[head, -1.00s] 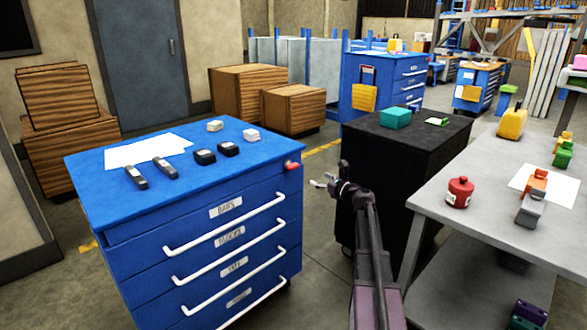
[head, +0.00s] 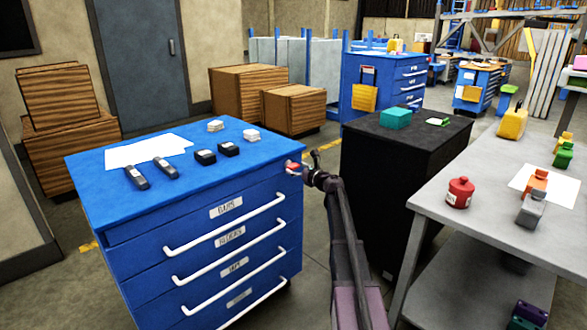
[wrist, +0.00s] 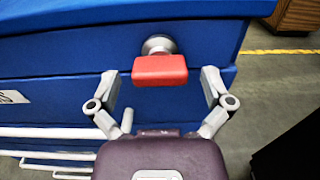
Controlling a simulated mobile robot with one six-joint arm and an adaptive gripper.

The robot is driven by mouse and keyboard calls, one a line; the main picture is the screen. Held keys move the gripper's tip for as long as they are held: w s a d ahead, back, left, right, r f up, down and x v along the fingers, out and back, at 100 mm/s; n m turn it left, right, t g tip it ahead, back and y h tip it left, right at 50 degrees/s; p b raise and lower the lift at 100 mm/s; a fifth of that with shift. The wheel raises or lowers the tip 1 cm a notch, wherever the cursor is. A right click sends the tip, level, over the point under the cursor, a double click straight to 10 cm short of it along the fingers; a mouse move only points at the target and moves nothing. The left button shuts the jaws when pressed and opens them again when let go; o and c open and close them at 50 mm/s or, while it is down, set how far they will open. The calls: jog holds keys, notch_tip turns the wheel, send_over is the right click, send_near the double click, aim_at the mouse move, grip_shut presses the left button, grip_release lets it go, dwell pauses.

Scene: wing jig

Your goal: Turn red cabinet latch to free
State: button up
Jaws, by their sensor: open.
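The red latch (wrist: 160,70) sits on a round metal mount (wrist: 158,44) on the front of the blue cabinet (wrist: 60,40), near its top right corner. Its red bar lies level in the wrist view. In the head view the latch (head: 293,166) is partly covered by my gripper (head: 298,170). In the wrist view my gripper (wrist: 162,82) is open, with one finger on each side of the red bar and a visible gap on both sides. The fingers do not appear to touch it.
White drawer handles (head: 225,223) stick out below the latch. A black cabinet (head: 400,180) stands to the right across a narrow gap, with a grey table (head: 430,195) beyond it. Black and white blocks and papers lie on the blue cabinet top.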

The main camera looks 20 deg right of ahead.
jog(key=shift+w+a, duration=0.25)
jog(key=shift+w, duration=0.35)
jog(key=c, duration=1.1)
